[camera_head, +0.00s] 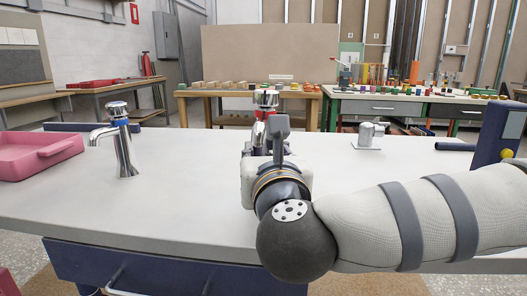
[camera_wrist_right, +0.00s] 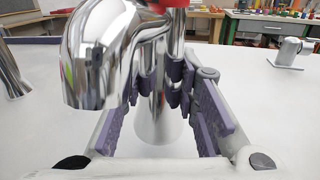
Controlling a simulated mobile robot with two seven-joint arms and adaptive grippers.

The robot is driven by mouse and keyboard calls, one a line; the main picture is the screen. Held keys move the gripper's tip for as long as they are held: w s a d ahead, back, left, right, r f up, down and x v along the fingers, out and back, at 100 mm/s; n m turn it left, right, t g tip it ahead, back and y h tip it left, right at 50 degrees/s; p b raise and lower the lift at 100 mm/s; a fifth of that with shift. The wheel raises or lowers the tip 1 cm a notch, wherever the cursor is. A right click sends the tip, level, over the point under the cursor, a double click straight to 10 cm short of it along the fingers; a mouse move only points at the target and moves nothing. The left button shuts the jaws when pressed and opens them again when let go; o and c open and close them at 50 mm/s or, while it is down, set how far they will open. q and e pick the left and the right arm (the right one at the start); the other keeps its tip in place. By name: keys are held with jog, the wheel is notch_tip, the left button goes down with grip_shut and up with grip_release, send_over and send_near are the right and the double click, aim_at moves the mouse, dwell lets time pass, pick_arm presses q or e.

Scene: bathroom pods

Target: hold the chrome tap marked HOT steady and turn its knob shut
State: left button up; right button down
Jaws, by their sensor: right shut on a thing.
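A chrome tap with a red band (camera_head: 264,115) stands mid-counter behind my right gripper, its round chrome knob (camera_head: 266,98) showing above. In the right wrist view the tap's spout (camera_wrist_right: 95,60) curves down at the left, its body (camera_wrist_right: 158,118) stands upright, and the knob is out of frame. My right gripper (camera_wrist_right: 167,85) is shut on the tap body below the red band, purple-padded fingers on either side. No HOT lettering is readable. Most of this tap is hidden in the head view by my right wrist. My left gripper is not in view.
A second chrome tap with a blue band (camera_head: 122,145) stands at the left. A small chrome fitting on a plate (camera_head: 368,138) sits right of the middle. The white counter (camera_head: 190,200) is otherwise mostly clear.

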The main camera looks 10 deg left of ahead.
jog(key=shift+w+a+f+b, duration=0.1)
jog(key=shift+w+f+b, duration=0.75)
jog(key=shift+w+f, duration=0.45)
jog(key=shift+w+r, duration=0.1)
jog(key=shift+r, duration=0.05)
jog(key=shift+f, duration=0.2)
jog(key=c, duration=1.4)
grip_release()
jog(key=shift+f, duration=0.15)
grip_shut()
jog(key=shift+o, duration=1.2)
grip_release()
